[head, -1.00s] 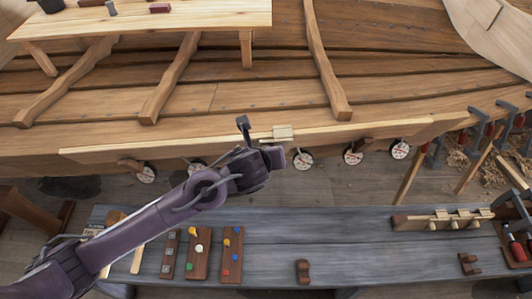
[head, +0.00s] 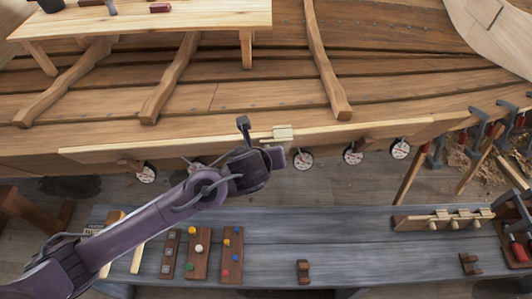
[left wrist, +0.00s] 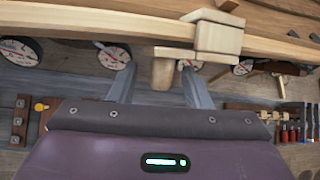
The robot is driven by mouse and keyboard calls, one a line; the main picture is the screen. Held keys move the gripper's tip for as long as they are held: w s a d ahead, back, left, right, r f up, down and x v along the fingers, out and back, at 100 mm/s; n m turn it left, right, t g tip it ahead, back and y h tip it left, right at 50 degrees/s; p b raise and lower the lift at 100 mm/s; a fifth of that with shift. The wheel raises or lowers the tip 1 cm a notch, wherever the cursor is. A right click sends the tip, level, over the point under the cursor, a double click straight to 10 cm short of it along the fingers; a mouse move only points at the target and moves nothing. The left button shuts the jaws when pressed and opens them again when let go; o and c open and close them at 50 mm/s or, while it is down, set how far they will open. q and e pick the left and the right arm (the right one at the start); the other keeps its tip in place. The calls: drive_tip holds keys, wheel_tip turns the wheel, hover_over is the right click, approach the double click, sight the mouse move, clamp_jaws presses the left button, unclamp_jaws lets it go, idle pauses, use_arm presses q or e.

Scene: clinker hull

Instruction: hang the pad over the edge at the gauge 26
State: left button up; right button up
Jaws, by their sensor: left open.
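A pale block, seemingly the pad (head: 283,133), sits over the light top edge of the hull (head: 360,132). In the left wrist view the pad (left wrist: 218,38) straddles that edge, right of centre. A tan wooden piece (left wrist: 163,68) hangs below the edge beside it, between my fingers as seen there. My left gripper (head: 262,141) is open just left of the pad; its two fingers also show in the left wrist view (left wrist: 152,62), apart from each other. Round white gauges hang below the edge, one near the pad (head: 303,159). Their numbers are too small to read.
A grey bench (head: 340,235) runs along the front with peg boards (head: 200,254), a small brown block (head: 303,271) and a rack (head: 445,219). Clamps (head: 475,128) grip the edge at the right. A wooden bench (head: 150,22) stands behind. The grey bench's middle is mostly clear.

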use_arm(q)
drive_tip(key=v, duration=0.7)
drive_tip(key=shift+s+r, duration=0.3)
drive_tip(key=shift+a, duration=0.1)
